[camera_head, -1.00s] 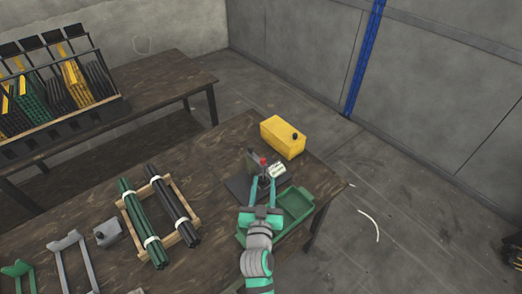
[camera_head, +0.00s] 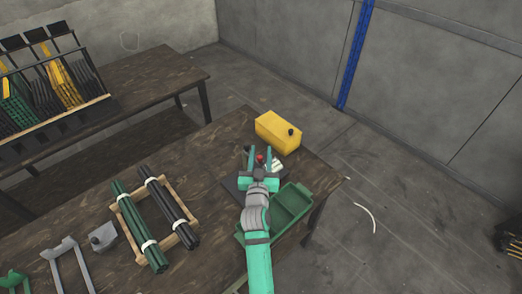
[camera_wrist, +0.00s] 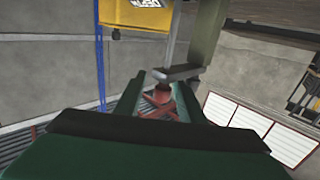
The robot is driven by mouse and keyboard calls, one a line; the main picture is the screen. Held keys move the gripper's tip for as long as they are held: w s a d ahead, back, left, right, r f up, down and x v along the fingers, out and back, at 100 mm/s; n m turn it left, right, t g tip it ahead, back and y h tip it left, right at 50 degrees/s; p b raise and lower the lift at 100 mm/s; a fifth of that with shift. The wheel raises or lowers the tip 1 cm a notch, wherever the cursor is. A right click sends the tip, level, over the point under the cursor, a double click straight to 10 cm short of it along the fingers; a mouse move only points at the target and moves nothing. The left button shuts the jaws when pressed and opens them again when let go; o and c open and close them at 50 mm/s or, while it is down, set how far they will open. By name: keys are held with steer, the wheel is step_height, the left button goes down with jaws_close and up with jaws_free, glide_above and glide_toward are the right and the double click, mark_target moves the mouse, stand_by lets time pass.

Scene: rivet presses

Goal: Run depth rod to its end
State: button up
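My gripper (camera_head: 260,152) is over the small press on the table, its two green fingers apart. A red knob (camera_head: 259,159) shows between the fingers in the head view. In the wrist view, a red part (camera_wrist: 158,102) lies between the open fingers, below a grey metal bracket (camera_wrist: 178,73) on a thick upright post (camera_wrist: 204,40). I cannot tell if the fingers touch anything. The press's dark base (camera_head: 229,188) is mostly covered by my gripper. I cannot pick out the depth rod with certainty.
A yellow box (camera_head: 278,132) with a black knob stands behind the press. A green tray (camera_head: 291,206) lies right of my wrist. A wooden rack (camera_head: 128,228) with green and black rods is to the left. White panels (camera_wrist: 260,132) show in the wrist view.

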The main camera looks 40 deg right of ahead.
steer(key=shift+x, duration=0.9)
steer(key=shift+w+a, duration=0.1)
steer(key=shift+a, duration=0.05)
jaws_close()
steer(key=shift+r, duration=1.45)
jaws_free()
steer(key=shift+r, duration=0.1)
steer(key=v, duration=1)
steer(key=shift+s+a, duration=0.25)
steer(key=shift+s, duration=0.05)
